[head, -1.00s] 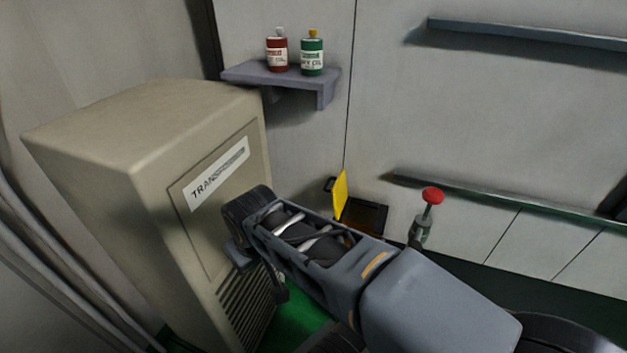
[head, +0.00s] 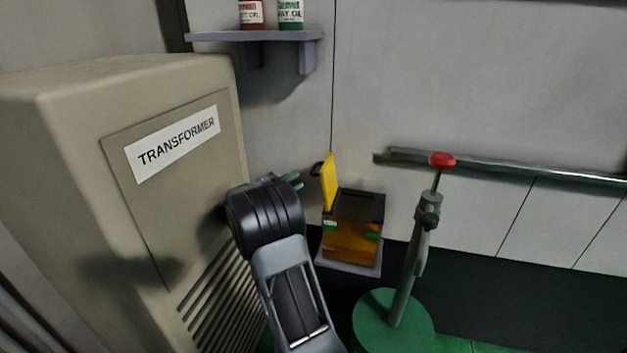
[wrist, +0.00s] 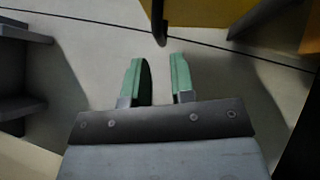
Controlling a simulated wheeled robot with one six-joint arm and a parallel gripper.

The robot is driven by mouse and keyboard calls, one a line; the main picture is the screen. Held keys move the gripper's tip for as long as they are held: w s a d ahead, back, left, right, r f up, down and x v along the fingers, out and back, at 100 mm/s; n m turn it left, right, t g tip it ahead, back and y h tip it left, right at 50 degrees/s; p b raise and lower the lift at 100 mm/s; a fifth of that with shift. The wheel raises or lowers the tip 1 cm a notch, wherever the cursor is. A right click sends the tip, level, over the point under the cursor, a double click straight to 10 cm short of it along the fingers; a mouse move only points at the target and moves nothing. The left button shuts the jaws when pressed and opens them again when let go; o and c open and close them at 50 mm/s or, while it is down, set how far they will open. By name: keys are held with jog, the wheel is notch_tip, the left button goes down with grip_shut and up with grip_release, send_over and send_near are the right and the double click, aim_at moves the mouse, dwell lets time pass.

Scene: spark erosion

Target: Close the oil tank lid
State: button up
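The oil tank (head: 350,240) is an orange box with a dark top opening, low against the wall in the head view. Its yellow lid (head: 329,181) stands upright, open, at the tank's left side, with a dark handle (head: 317,169) on its outer face. The lid also shows at the top of the wrist view (wrist: 205,12), with the dark handle (wrist: 159,22) hanging just beyond my fingertips. My gripper (head: 291,181) is left of the lid in the head view, apart from it. In the wrist view its two green fingers (wrist: 161,80) are spread with nothing between them.
The beige transformer cabinet (head: 190,190) stands close at the left of my arm. A shelf (head: 255,37) with two oil bottles is on the wall above. A green-based post with a red knob (head: 441,160) stands right of the tank. A rail (head: 500,167) runs along the wall.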

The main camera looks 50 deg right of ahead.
aim_at(314, 168)
jog(key=shift+x, duration=3.6)
grip_shut()
